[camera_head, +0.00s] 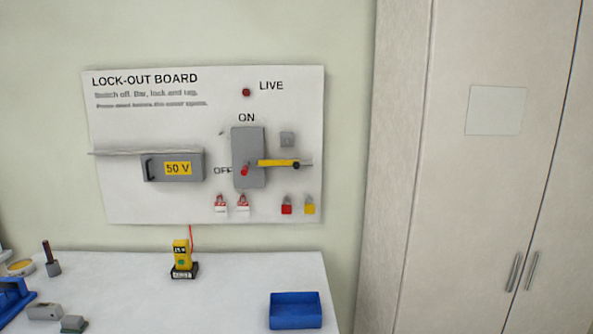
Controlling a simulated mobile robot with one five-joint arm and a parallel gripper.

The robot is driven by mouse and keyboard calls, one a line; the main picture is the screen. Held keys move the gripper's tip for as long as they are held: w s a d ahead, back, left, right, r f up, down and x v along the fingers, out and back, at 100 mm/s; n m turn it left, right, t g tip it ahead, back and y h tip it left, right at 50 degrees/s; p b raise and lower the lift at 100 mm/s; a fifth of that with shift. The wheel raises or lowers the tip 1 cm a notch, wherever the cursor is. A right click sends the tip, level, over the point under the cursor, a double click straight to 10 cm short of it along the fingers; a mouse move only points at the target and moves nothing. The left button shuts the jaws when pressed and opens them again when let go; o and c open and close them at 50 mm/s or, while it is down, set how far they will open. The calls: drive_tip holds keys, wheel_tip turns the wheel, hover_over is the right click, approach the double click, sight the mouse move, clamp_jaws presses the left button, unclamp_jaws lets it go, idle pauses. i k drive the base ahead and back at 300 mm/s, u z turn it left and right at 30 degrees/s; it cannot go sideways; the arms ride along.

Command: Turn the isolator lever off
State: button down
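The isolator (250,140) is a grey upright box on the white lock-out board (130,125). "ON" is printed above it and "OFF" at its left. A small red lever (244,170) shows low on the box's front, close to the "OFF" label. I cannot tell clearly which position it is set to. A yellow bar (275,163) with a dark end lies level across the box's right side and beyond it. The "LIVE" lamp (246,92) is dark red. My gripper is not in view.
A grey "50 V" box (154,168) sits under a thin shelf (120,152). Red and yellow padlocks (286,206) and red-and-white tags (220,205) hang low on the board. A yellow tester (181,254) and blue tray (296,311) stand on the white bench (230,290). A cabinet (470,200) is at right.

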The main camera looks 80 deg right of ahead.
sight(243, 172)
drive_tip(key=u, duration=0.05)
drive_tip(key=k, duration=0.35)
drive_tip(key=u, duration=2)
drive_tip(key=i, duration=1.55)
drive_tip(key=z, duration=3.95)
drive_tip(key=i, duration=1.05)
